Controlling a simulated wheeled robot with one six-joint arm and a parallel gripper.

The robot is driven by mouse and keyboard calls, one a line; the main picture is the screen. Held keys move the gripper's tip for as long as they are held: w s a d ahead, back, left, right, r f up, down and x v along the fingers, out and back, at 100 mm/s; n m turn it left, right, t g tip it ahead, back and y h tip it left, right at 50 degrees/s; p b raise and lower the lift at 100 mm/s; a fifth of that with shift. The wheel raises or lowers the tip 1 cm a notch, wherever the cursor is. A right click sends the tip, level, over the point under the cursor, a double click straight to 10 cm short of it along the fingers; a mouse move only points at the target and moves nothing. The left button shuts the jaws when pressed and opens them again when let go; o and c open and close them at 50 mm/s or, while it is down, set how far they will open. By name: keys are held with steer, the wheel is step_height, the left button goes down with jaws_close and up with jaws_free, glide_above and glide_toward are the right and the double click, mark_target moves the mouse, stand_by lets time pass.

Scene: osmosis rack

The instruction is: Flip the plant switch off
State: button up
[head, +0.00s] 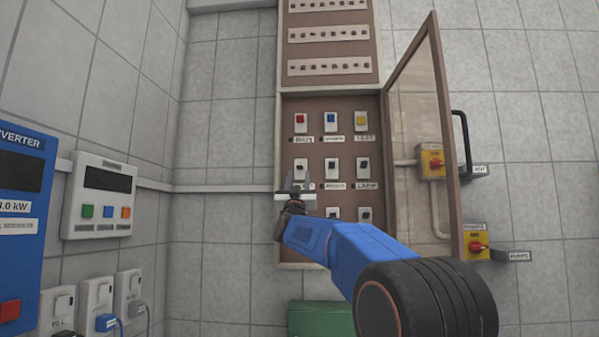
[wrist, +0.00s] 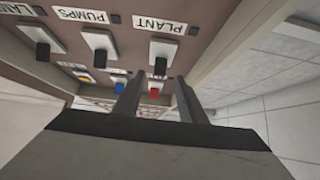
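The plant switch (wrist: 163,50) is a white plate with a dark lever, beside the PLANT label (wrist: 160,24) in the upside-down wrist view. Its lever shows at the plate end away from the label. In the head view the plant switch (head: 301,168) is at the left of the middle row in the open cabinet, its label partly hidden by my gripper. My gripper (head: 294,188) is just below that switch in the head view. In the wrist view my gripper (wrist: 158,84) has its two fingers apart with nothing between them; contact with the switch cannot be told.
The pumps switch (head: 333,168) and lamp switch (head: 363,168) are to the right. Red (head: 300,122), blue (head: 330,122) and yellow (head: 361,121) switches sit above. The cabinet door (head: 415,135) stands open at the right. A blue inverter (head: 22,215) is on the left wall.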

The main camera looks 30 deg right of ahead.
mark_target(300, 168)
steer(key=shift+x, duration=2.4)
steer(key=shift+c, duration=0.4)
jaws_close()
